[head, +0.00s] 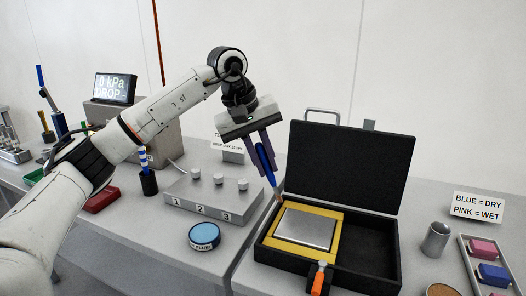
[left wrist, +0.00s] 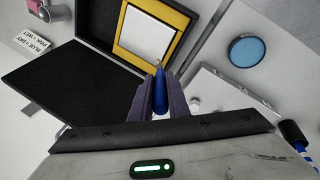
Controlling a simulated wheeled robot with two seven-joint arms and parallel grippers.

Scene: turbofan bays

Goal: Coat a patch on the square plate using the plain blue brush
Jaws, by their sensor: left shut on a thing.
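My left gripper (head: 262,155) is shut on a plain blue brush (head: 266,163). The brush points down, its tip near the left edge of the open black case. In the left wrist view the blue brush (left wrist: 160,95) sits between the two fingers (left wrist: 160,92), its tip toward the square plate. The square metal plate (head: 305,228) lies in a yellow frame (head: 334,246) inside the case; the plate also shows in the left wrist view (left wrist: 147,37). I cannot tell whether the brush tip touches the frame; it appears left of the plate. My right gripper is not in view.
The black case (head: 345,165) stands open, its lid upright behind the plate. An orange-handled tool (head: 319,279) is at its front. A blue-topped fluid tin (head: 204,236) and numbered grey block (head: 205,198) stand left. A striped brush stands in a black cup (head: 149,184). Blocks fill a tray (head: 470,262) at right.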

